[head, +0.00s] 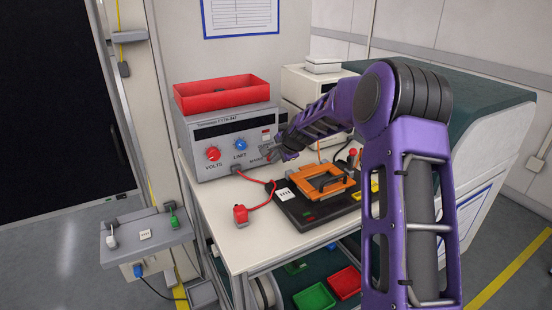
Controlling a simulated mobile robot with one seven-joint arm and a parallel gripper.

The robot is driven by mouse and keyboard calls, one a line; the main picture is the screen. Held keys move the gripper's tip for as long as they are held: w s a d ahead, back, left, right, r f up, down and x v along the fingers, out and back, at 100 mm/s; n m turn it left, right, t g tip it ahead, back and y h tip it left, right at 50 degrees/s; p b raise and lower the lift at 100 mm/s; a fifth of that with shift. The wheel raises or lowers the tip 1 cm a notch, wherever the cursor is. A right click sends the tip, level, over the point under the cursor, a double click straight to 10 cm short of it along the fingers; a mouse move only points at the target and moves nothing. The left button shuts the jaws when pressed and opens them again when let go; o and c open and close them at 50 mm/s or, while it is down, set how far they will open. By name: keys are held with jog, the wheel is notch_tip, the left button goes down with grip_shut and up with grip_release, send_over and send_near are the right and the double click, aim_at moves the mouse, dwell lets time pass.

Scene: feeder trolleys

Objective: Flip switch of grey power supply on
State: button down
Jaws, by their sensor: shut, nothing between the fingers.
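The grey power supply (226,165) stands at the back left of the white trolley top. Its front has a dark display (225,129), a red knob (212,154) and a blue knob (240,144). A small pale and red switch-like part (266,136) is at the right of its front; its position is too small to tell. My gripper (272,153) is shut and empty, close to the lower right of the front panel. Whether it touches the panel cannot be told. My purple arm reaches in from the right.
A red bin (221,92) sits on top of the power supply. A red cable (262,203) runs from its front to a red plug (240,214) near the trolley's front edge. A black board (302,213) with an orange frame (318,182) lies below my arm. Pale boxes stand behind.

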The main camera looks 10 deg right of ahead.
jog(key=shift+w+a+f, duration=0.1)
jog(key=shift+w, duration=0.05)
dwell(0.3)
jog(key=shift+r+p, duration=0.55)
jog(key=shift+r, duration=0.35)
